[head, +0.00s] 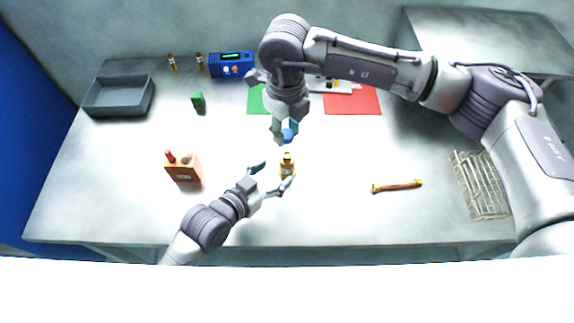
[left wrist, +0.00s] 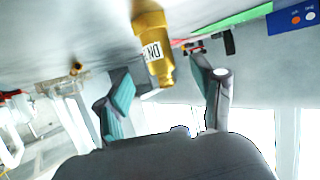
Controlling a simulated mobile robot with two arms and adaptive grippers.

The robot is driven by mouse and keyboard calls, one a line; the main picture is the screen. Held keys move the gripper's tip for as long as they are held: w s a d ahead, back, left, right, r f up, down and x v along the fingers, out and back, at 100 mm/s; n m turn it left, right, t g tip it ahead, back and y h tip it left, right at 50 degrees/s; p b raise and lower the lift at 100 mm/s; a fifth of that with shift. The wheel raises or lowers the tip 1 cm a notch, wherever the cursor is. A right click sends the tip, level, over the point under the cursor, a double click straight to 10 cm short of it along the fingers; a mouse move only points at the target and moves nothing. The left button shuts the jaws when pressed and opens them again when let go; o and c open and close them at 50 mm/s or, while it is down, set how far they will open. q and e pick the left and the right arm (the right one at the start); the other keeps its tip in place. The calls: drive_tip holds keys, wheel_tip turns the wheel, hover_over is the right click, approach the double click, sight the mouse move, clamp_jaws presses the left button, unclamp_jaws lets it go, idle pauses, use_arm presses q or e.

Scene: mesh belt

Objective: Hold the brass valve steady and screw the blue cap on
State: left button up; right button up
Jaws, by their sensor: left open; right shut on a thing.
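The brass valve (head: 287,160) stands upright on the table near the middle in the head view. It also shows in the left wrist view (left wrist: 152,40) with a white label, ahead of the fingers. My left gripper (head: 271,178) is open, its fingers on either side of the valve's near side; contact cannot be made out. The blue cap (head: 288,135) is in my right gripper (head: 285,130), which is shut on it and points down just above the valve's top. A gap seems to separate cap and valve.
A wooden-handled tool (head: 397,186) and a wire mesh (head: 480,185) lie to the right. An orange box (head: 184,168) stands left.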

sight(282, 167)
use_arm(q)
drive_tip(key=shift+x, duration=3.45)
drive_tip(key=shift+c, duration=0.2)
clamp_jaws()
